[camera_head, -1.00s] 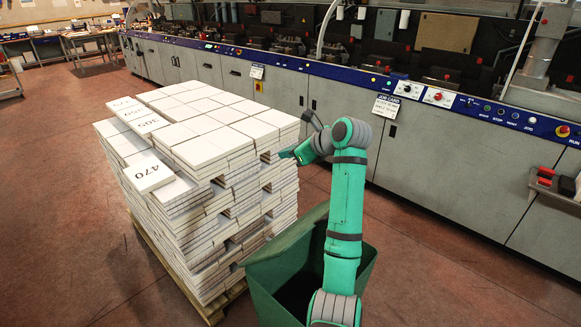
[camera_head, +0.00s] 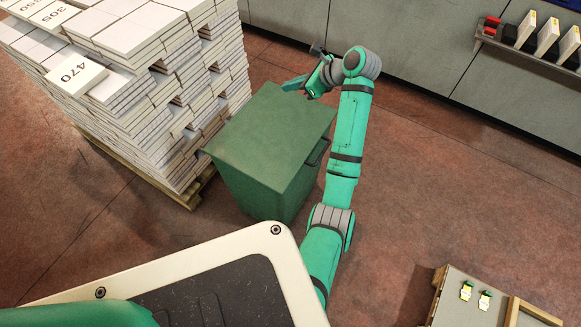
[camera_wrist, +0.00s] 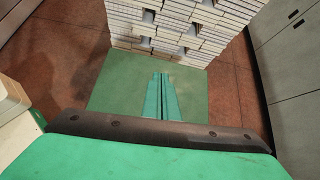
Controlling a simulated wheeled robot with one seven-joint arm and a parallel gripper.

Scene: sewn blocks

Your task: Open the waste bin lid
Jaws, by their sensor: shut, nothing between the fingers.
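The green waste bin (camera_head: 262,190) stands on the floor beside the stacked blocks. Its flat green lid (camera_head: 268,138) lies across the top, and no opening shows. A dark handle-like part (camera_head: 318,152) is on its right side. My gripper (camera_head: 292,84) is at the far edge of the lid, with its fingers pointing left. In the wrist view my gripper (camera_wrist: 162,76) is shut and empty, its two teal fingers together in front of the lid (camera_wrist: 112,88). I cannot tell whether the fingers touch the lid.
A tall stack of white blocks (camera_head: 150,60) on a wooden pallet (camera_head: 190,192) stands close left of the bin. Grey machine cabinets (camera_head: 430,60) run along the back. A wooden-edged table (camera_head: 455,305) is at the lower right. Floor (camera_head: 440,180) right of my arm is clear.

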